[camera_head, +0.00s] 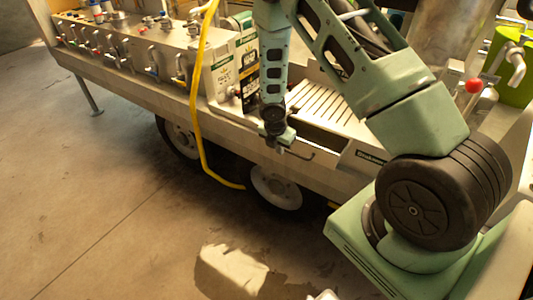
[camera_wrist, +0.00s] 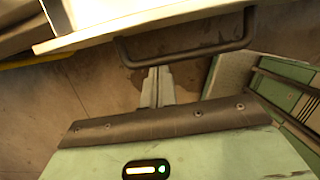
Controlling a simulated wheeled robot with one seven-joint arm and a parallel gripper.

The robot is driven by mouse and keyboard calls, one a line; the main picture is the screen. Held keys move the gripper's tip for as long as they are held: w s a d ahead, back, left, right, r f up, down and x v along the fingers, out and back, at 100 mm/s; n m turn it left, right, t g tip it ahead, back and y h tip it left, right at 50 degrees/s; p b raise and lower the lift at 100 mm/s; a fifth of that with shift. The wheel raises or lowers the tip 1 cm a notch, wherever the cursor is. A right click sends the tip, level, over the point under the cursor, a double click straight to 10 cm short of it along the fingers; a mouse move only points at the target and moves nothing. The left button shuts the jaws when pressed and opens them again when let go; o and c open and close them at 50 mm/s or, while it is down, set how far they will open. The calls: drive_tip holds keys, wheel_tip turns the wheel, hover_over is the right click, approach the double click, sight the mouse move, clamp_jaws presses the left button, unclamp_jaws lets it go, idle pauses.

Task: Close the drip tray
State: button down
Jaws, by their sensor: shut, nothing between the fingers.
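The drip tray (camera_head: 326,151) is on the side of the trailer, below a slotted metal top. A dark gap shows between the slotted top and the tray's pale front edge, so it appears pulled out. Its dark bar handle (camera_wrist: 185,58) spans the upper middle of the wrist view, below the tray's pale edge (camera_wrist: 130,26). My gripper (camera_head: 281,147) is beside the left end of the handle in the head view. In the wrist view my gripper's fingers (camera_wrist: 157,75) are together and empty, with tips close to the handle's lower bar. I cannot tell whether they touch it.
A yellow hose (camera_head: 198,110) hangs down the trailer side to the left of my gripper. A trailer wheel (camera_head: 275,188) is below the tray. A row of taps and valves (camera_head: 120,45) lines the left part of the trailer. The concrete floor (camera_head: 80,180) in front is clear.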

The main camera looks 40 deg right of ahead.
drive_tip(key=w+d+p, duration=0.1)
drive_tip(key=d, duration=0.1)
drive_tip(key=w+d+p, duration=0.1)
drive_tip(key=d+p, duration=0.1)
drive_tip(key=d, duration=0.1)
drive_tip(key=d+p, duration=0.1)
drive_tip(key=d, duration=0.1)
drive_tip(key=shift+w+d+r+p, duration=0.2)
drive_tip(key=shift+w+d+p, duration=0.15)
drive_tip(key=shift+w, duration=0.05)
drive_tip(key=shift+w+d+f, duration=0.15)
drive_tip(key=shift+w+d, duration=0.05)
drive_tip(key=shift+d, duration=0.25)
